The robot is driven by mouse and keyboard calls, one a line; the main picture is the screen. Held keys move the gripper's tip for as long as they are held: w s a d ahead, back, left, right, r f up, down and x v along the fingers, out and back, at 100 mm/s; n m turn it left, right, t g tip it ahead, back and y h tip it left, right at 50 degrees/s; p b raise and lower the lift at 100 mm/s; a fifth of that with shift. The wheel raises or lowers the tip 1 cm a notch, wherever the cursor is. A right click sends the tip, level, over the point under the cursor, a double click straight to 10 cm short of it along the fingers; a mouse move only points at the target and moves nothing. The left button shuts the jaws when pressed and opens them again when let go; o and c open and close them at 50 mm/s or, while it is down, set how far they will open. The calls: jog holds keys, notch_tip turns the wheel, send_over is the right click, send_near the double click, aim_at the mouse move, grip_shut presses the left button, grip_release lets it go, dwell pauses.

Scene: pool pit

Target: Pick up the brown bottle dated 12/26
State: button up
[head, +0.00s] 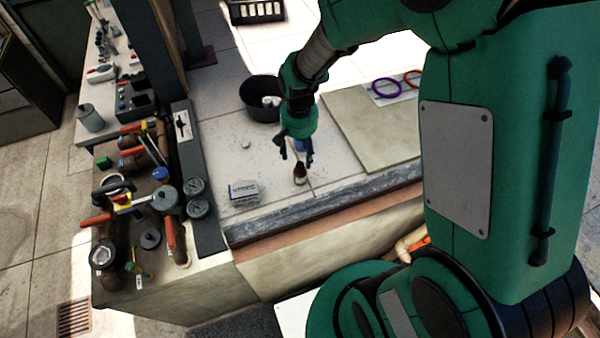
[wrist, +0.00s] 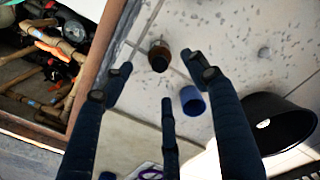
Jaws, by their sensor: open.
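A small brown bottle (head: 300,174) stands on the pale tiled ledge near its front stone edge. It also shows in the wrist view (wrist: 159,56), just beyond my fingertips. Any date on it is too small to read. My gripper (head: 296,156) is open and empty, pointing down above and slightly behind the bottle in the head view. In the wrist view its dark fingers (wrist: 163,80) are spread, with the bottle ahead of them and not between them.
A blue cup (wrist: 193,100) stands close to the bottle, by one finger. A black bucket (head: 261,98) stands behind. A white-and-blue box (head: 244,193) lies left of the bottle, near gauges and red-handled pipes (head: 130,200). A beige board (head: 370,130) with rings lies right.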

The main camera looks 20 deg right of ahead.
aim_at(300, 165)
jog(key=shift+f, duration=0.1)
jog(key=shift+f, duration=4.2)
jog(key=shift+d+f+p, duration=0.15)
jog(key=shift+f+p, duration=0.35)
jog(key=shift+f, duration=2.1)
jog(key=c, duration=1.3)
